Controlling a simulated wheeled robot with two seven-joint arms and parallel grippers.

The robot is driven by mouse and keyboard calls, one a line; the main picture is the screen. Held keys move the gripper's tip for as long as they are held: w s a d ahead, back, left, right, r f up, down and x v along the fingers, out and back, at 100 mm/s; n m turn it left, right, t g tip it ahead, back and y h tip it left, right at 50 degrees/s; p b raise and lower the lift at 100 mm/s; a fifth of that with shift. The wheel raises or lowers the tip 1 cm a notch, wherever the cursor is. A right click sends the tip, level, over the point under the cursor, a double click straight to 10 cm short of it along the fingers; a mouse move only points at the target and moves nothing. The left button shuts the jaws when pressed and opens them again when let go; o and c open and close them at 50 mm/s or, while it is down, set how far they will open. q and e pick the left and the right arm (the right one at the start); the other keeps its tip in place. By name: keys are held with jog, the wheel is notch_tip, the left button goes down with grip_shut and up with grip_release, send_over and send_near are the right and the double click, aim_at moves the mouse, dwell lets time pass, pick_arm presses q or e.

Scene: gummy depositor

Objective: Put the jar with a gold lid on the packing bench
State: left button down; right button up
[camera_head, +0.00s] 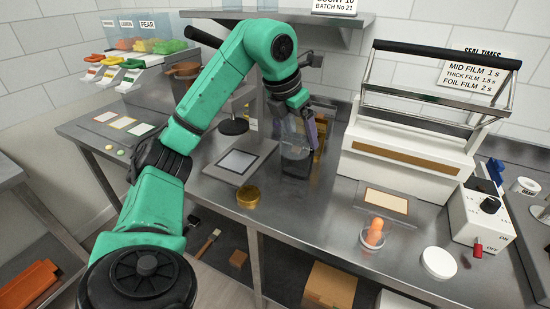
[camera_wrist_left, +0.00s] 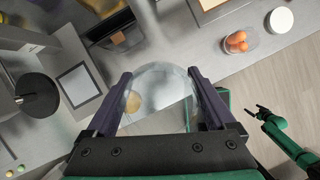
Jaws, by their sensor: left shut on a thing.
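My left gripper (camera_head: 305,130) is shut on a clear, see-through jar, which shows between the two fingers in the left wrist view (camera_wrist_left: 160,85). It holds the jar over the steel bench, near a dark clear-sided container (camera_head: 297,160). I cannot tell the jar's contents. A round gold lid (camera_head: 248,196) lies on the bench near the front edge, apart from the gripper. In the left wrist view the gold lid shows through the clear jar (camera_wrist_left: 133,102). My right gripper (camera_wrist_left: 261,112) is small at the right of the wrist view, with its fingers apart and empty.
A clear cup with orange gummies (camera_head: 373,236) and a white lid (camera_head: 438,262) stand at the front right. A sealing machine (camera_head: 405,165) and a switch box (camera_head: 482,215) stand behind. A scale plate (camera_head: 237,162) lies left of the gripper.

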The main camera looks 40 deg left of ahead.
pick_arm(q)
jog(key=f+b, duration=0.1)
jog(key=f, duration=0.5)
jog(key=d+f+b, duration=0.1)
jog(key=f, duration=0.6)
jog(key=f+b, duration=0.1)
jog(key=f, duration=0.5)
jog(key=shift+w+d+f, duration=0.15)
jog(key=shift+d+f, duration=0.1)
jog(key=shift+a+f, duration=0.1)
jog(key=shift+a, duration=0.05)
pick_arm(e)
jog(key=f, duration=0.4)
jog(key=shift+w+d, duration=0.25)
jog(key=shift+d, duration=0.1)
pick_arm(q)
jog(key=shift+b, duration=0.3)
jog(key=shift+f, duration=0.2)
grip_release()
jog(key=shift+r, duration=0.1)
pick_arm(e)
jog(key=shift+d+f, duration=0.15)
jog(key=shift+d, duration=0.2)
